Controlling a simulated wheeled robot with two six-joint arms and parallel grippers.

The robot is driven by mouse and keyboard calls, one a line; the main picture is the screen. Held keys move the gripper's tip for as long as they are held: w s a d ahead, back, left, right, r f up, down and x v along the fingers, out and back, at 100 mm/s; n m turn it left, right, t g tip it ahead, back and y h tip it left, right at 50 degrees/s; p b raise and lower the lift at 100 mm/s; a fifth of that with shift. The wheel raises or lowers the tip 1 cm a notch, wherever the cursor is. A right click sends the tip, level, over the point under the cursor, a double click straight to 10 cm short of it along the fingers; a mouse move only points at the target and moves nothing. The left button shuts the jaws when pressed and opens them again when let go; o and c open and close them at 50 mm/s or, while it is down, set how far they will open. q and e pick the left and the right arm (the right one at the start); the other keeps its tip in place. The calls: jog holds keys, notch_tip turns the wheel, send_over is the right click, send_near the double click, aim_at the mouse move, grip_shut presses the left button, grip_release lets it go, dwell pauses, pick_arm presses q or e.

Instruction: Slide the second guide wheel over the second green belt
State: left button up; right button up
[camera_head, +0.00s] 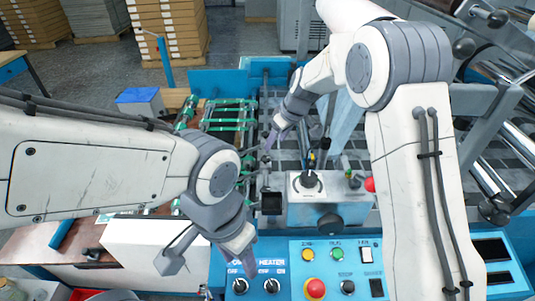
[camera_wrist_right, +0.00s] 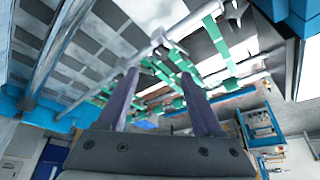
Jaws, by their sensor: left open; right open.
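Several green belts (camera_head: 228,114) run over the feed table left of centre in the head view. Green belts (camera_wrist_right: 217,40) also cross the upper right of the right wrist view. Small grey wheel-like parts (camera_wrist_right: 161,42) sit along a metal rod there; I cannot tell which is the second guide wheel. My right gripper (camera_head: 275,137) is beside the right side of the belts, and its two fingers stand apart and empty in the right wrist view (camera_wrist_right: 162,82). My left gripper (camera_head: 243,246) is open above the blue control panel, away from the belts. Its arm hides part of the belts.
The control panel (camera_head: 345,257) with knobs and a red button lies in front. A grey box with a black knob (camera_head: 325,208) stands behind it. Metal rollers (camera_head: 500,160) are at the right. A blue-topped box (camera_head: 139,101) is at the left.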

aim_at(266, 158)
jog(key=p+x, duration=0.2)
jog(key=x, duration=0.7)
jog(key=shift+a+f+p, duration=0.15)
jog(key=shift+p, duration=0.2)
grip_shut()
dwell(0.9)
